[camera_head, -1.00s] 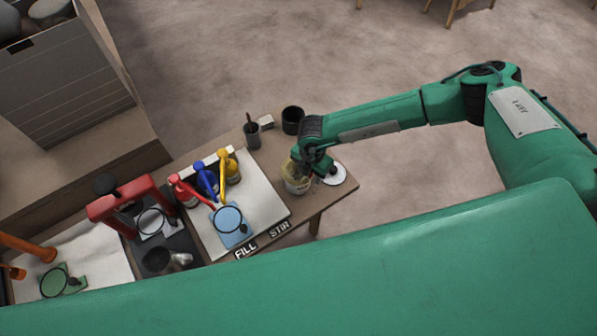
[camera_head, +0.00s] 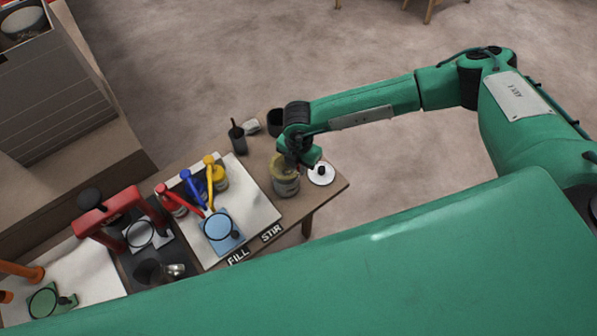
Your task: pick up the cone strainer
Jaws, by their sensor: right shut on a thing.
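My right gripper (camera_head: 294,160) is at the mouth of a grey can (camera_head: 286,187) near the right end of the bench. A pale yellow piece (camera_head: 281,165) shows at the can's top beside the fingers. It looks like the cone strainer, but my gripper and wrist cover most of it. The gripper is shut on it. I cannot tell whether the piece is clear of the can. My left gripper is out of view.
A white disc with a black knob (camera_head: 321,174) lies right of the can. A dark cup (camera_head: 237,140) holding a stick and a black cup (camera_head: 276,121) stand behind. Left are red, blue and yellow-handled items, a blue plate (camera_head: 220,232) and a red press (camera_head: 105,212).

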